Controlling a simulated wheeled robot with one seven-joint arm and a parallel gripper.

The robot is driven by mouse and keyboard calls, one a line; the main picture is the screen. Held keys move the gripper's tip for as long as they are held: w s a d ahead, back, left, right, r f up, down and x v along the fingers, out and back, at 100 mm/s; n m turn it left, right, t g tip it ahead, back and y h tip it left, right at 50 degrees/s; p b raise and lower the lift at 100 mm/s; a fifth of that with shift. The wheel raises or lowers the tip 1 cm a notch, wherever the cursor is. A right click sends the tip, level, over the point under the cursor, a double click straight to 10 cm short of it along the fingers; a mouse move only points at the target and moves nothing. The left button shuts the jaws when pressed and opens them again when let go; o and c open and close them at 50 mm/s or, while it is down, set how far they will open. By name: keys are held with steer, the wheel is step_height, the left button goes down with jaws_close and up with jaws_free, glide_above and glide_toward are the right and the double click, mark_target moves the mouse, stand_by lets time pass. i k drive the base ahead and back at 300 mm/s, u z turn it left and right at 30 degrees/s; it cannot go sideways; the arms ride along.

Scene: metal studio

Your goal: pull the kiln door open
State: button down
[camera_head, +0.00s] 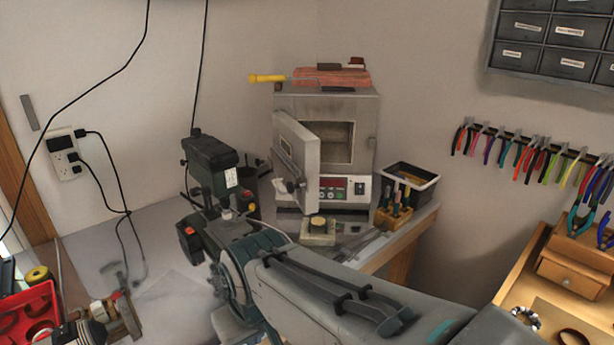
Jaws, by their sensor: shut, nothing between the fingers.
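The kiln (352,104) is a grey metal box on the bench near the back corner. Its door (297,143) stands partly open, swung out to the front left, and part of the kiln chamber (338,142) shows behind it. A control panel with a red display is below the chamber. My arm reaches in from the lower right, and its far joint is in front of the bench, left of and nearer than the kiln. I cannot make out my gripper; it seems hidden beyond the arm and the green machine.
A dark green bench machine (208,152) stands just left of the kiln door. A small block (318,232) lies in front of the kiln. A wooden tool holder (393,216) and a black bin (411,178) stand right. A yellow-handled tool (268,78) lies on top.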

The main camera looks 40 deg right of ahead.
mark_target(298, 147)
steer(key=z, duration=1.4)
steer(key=i, duration=0.4)
steer(key=u, duration=0.4)
